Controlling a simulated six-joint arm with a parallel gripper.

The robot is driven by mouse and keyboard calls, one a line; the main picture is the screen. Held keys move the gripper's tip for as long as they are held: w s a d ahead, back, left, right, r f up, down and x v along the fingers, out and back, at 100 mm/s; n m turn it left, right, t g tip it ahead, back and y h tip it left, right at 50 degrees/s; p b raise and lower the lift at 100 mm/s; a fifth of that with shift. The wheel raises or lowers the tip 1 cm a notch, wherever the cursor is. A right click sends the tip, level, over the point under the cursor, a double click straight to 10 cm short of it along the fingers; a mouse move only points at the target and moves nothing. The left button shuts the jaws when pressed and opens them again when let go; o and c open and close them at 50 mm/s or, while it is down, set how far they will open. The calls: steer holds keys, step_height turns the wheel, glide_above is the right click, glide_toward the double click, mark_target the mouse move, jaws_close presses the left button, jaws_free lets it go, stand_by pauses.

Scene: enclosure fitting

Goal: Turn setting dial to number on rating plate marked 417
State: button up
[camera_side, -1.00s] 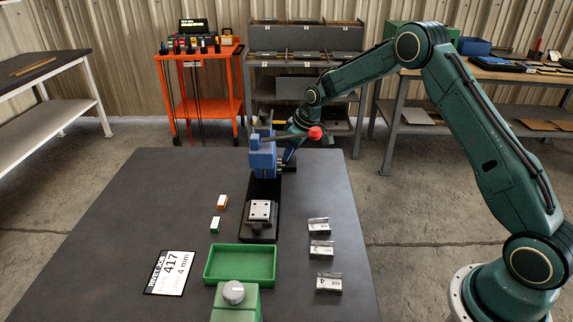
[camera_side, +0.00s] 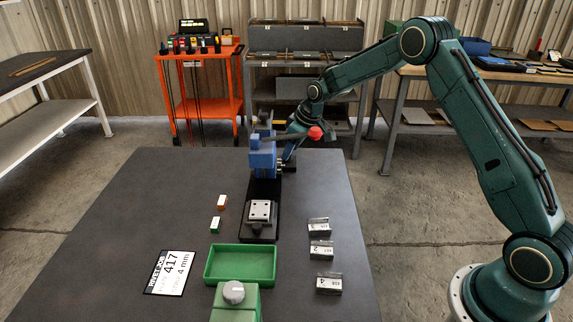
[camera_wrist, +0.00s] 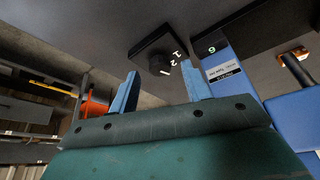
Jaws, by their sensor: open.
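The white rating plate (camera_side: 170,272) lies flat on the table at the front left, reading 417 with "4 mm" below. The blue press (camera_side: 262,157) stands at the table's back on a black base. My gripper (camera_wrist: 160,82) is open, its two blue fingers apart and nothing visibly held. In the wrist view, white digits, including 1 and 2, show on a dark part (camera_wrist: 166,58) just beyond the fingertips, apparently the setting dial; its pointer is unclear. In the side view my gripper is at the press's right side, partly hidden.
A red-balled lever (camera_side: 315,132) juts right from the press, close to my wrist. A green tray (camera_side: 208,265) and a green box with a grey knob (camera_side: 233,292) are at the front. Marked blocks (camera_side: 321,250) stand right; two small blocks (camera_side: 222,201) lie left.

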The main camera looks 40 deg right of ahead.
steer(key=v, duration=1.2)
steer(key=shift+r, duration=0.25)
steer(key=s+a+r+m+h, duration=0.1)
steer(key=s+a+r, duration=0.4)
steer(key=s, duration=0.4)
steer(key=s+a+r+m, duration=0.1)
steer(key=s+a+r, duration=0.1)
steer(key=s+r, duration=0.55)
steer(key=s+a+f+m, duration=0.1)
steer(key=s, duration=1)
steer(key=s+a+f+m+t, duration=0.1)
steer(key=s+a, duration=0.1)
steer(key=s, duration=0.9)
steer(key=shift+f+h, duration=0.3)
steer(key=shift+f, duration=0.05)
